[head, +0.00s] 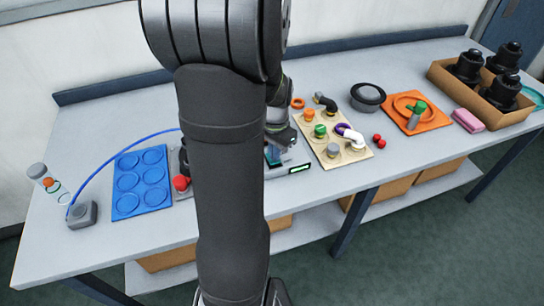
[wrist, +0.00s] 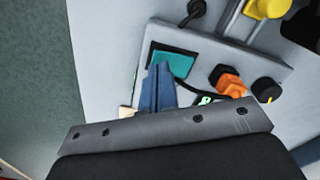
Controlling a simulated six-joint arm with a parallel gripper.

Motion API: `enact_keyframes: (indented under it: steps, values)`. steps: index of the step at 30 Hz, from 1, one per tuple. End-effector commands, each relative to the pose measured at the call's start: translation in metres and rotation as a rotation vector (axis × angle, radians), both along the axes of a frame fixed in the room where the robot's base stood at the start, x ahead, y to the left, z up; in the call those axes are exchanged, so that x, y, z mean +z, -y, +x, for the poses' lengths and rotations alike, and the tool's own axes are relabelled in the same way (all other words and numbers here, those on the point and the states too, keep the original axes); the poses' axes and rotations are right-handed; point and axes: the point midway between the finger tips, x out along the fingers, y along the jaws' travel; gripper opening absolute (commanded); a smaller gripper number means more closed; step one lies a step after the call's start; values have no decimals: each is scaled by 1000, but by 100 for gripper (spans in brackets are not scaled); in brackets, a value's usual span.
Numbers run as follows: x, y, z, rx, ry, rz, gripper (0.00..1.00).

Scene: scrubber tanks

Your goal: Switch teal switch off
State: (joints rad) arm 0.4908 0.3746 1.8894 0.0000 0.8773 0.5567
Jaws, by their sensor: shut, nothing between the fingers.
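The teal switch (wrist: 178,60) is a flat square rocker in a dark frame on a light grey panel (wrist: 215,52) in the wrist view. My gripper (wrist: 160,68) is shut and empty, its blue fingers side by side. The fingertips overlap the lower left edge of the switch in the picture; I cannot tell whether they touch it. I cannot tell which way the switch is set.
An orange knob (wrist: 231,83), a black knob (wrist: 266,90) and a green display (wrist: 206,100) sit close to the fingers. A yellow part (wrist: 266,8) is farther up the panel. In the head view a blue tray (head: 141,181) and a beige board (head: 331,140) flank the panel.

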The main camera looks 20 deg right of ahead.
Motion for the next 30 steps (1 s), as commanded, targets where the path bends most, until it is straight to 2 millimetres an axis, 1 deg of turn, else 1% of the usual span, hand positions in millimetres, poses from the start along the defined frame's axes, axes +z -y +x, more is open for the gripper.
enact_keyframes:
  steps: [20, 23, 30]
  values:
    - [-10, 0, 0, 0, 0, 0, 0]
    - [-7, 0, 0, 0, 0, -1, 0]
    - [11, 0, 0, 0, 2, -1, 0]
